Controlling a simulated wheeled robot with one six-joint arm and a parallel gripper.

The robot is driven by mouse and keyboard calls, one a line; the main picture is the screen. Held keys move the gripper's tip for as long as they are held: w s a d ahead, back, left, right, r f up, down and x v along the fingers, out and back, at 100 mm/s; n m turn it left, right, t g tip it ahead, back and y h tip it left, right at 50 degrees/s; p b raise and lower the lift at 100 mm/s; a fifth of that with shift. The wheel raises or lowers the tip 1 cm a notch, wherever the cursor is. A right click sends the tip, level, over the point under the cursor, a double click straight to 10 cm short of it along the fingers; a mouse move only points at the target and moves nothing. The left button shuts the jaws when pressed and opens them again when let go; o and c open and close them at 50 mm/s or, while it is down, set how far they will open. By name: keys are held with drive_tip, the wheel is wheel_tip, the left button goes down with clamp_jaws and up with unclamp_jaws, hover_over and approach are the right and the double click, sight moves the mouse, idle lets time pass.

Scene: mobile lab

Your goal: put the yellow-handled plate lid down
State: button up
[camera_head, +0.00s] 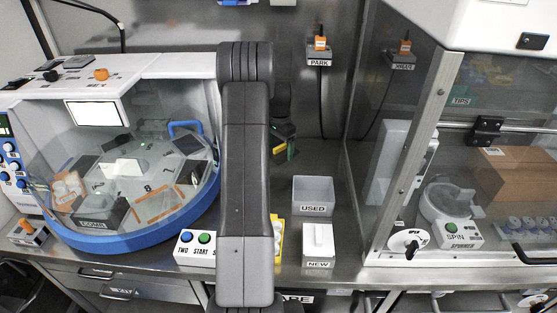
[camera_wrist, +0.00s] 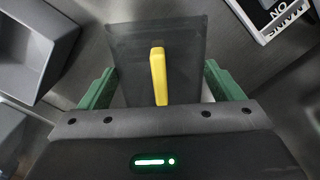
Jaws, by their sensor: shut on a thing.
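The plate lid (camera_wrist: 128,62) is a dark, see-through flat panel with a yellow handle (camera_wrist: 158,75) standing out from its middle. My gripper (camera_wrist: 160,88) is shut on it, with a green finger at either side in the wrist view. In the camera_head view my gripper (camera_head: 285,141) is behind my upright arm link, over the back of the steel bench. A small bit of yellow (camera_head: 279,150) shows there. Most of the lid is hidden in that view.
A yellow-edged item (camera_head: 278,232) is partly behind my arm. The domed blue-rimmed machine (camera_head: 120,238) is left, a glass enclosure (camera_head: 400,150) right. Bare bench (camera_head: 320,157) lies behind the bin.

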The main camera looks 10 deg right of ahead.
sight(280, 168)
wheel_tip(280, 168, down, 6)
drive_tip(key=shift+f+p, duration=0.15)
drive_tip(key=shift+p, duration=0.4)
drive_tip(key=shift+f, duration=0.3)
drive_tip(key=shift+f, duration=0.25)
drive_tip(key=o, duration=0.8)
drive_tip(key=shift+r, duration=0.1)
drive_tip(key=shift+c, duration=0.2)
drive_tip(key=shift+r, duration=0.1)
wheel_tip(280, 168, up, 12)
drive_tip(key=shift+r+b, duration=0.1)
drive_tip(key=shift+b, duration=0.7)
